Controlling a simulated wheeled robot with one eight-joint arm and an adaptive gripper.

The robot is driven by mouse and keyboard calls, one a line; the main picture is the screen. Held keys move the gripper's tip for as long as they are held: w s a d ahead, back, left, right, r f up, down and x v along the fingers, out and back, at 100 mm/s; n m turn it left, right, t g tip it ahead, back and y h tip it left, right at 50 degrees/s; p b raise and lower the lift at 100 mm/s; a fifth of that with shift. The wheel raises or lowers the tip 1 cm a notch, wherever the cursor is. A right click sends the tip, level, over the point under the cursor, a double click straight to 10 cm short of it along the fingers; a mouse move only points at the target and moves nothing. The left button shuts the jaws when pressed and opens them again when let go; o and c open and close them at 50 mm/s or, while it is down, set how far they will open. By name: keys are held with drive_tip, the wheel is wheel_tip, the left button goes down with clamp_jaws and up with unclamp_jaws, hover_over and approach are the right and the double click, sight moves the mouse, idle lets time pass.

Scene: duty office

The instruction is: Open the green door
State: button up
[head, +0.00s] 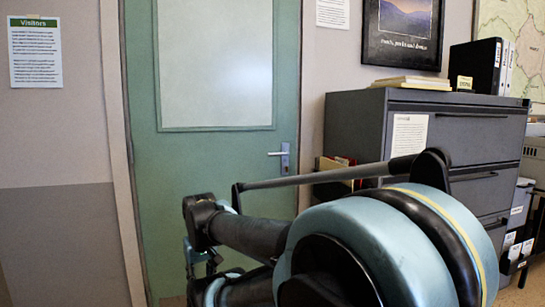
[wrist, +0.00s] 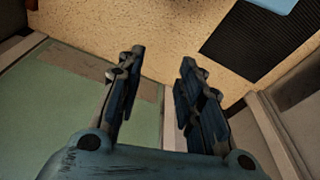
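The green door (head: 222,190) stands shut in its frame, with a large pale panel (head: 215,65) in its upper half. Its silver lever handle (head: 283,155) is on the right edge. My arm reaches across the lower part of the head view, in front of the door. My gripper shows in the wrist view (wrist: 158,85) with its two fingers spread apart and nothing between them. In the wrist view the green door (wrist: 55,115) fills the lower left. The handle does not show in the wrist view.
A grey filing cabinet (head: 470,145) stands right of the door, with books (head: 411,83) and black binders (head: 476,66) on top. A Visitors notice (head: 35,52) hangs on the left wall. The wrist view shows speckled tan floor (wrist: 165,35) and a dark ribbed mat (wrist: 262,40).

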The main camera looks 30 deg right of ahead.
drive_tip(key=shift+w+a, duration=0.25)
drive_tip(key=shift+w, duration=0.05)
drive_tip(key=w+d+r+n+h, duration=0.3)
drive_tip(key=w+d+r+h, duration=0.5)
drive_tip(key=w+d+r, duration=0.95)
drive_tip(key=n+h, duration=0.4)
drive_tip(key=h, duration=0.4)
approach(273, 154)
drive_tip(key=shift+g, duration=0.3)
drive_tip(key=d, duration=0.4)
drive_tip(key=w+d+f, duration=0.1)
drive_tip(key=d, duration=0.3)
drive_tip(key=d+f, duration=0.1)
drive_tip(key=d, duration=0.3)
drive_tip(key=shift+w, duration=0.3)
